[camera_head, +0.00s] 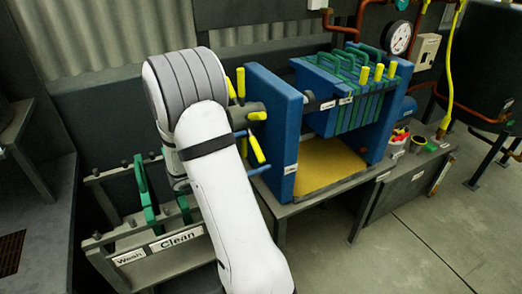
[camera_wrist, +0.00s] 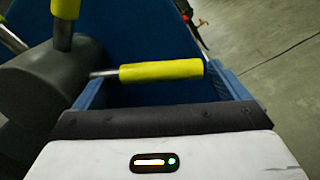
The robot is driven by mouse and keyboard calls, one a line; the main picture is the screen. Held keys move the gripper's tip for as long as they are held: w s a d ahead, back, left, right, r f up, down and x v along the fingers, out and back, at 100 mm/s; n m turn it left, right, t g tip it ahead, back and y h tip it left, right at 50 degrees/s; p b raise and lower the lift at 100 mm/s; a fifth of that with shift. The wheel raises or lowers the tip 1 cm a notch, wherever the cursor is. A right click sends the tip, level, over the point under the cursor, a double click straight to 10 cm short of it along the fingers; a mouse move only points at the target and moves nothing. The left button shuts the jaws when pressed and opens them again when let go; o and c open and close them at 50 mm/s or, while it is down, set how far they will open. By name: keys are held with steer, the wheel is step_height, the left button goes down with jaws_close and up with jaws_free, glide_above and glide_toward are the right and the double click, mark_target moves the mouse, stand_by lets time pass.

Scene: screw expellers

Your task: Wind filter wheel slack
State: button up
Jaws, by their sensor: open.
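The filter press has a blue end frame (camera_head: 273,120) with a wheel on its left side. The wheel has a grey hub (camera_head: 247,117) and several yellow-handled spokes, one of them a lower yellow handle (camera_head: 257,150). My white arm stands in front of the wheel and hides part of it. In the wrist view, the wheel hub (camera_wrist: 50,85) is at the left, and a yellow handle (camera_wrist: 161,70) reaches across the middle. My gripper's fingers (camera_wrist: 165,103) are blue and spread apart, on either side below this handle. I cannot tell whether they touch it.
Green-handled filter plates (camera_head: 350,85) hang in the press above a yellow tray (camera_head: 328,165). A grey rack (camera_head: 150,250) labelled Wash and Clean stands at the lower left. A pressure gauge (camera_head: 399,37) and pipes are at the back right.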

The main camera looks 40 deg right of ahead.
steer(key=shift+x, duration=1.55)
steer(key=shift+c, duration=0.4)
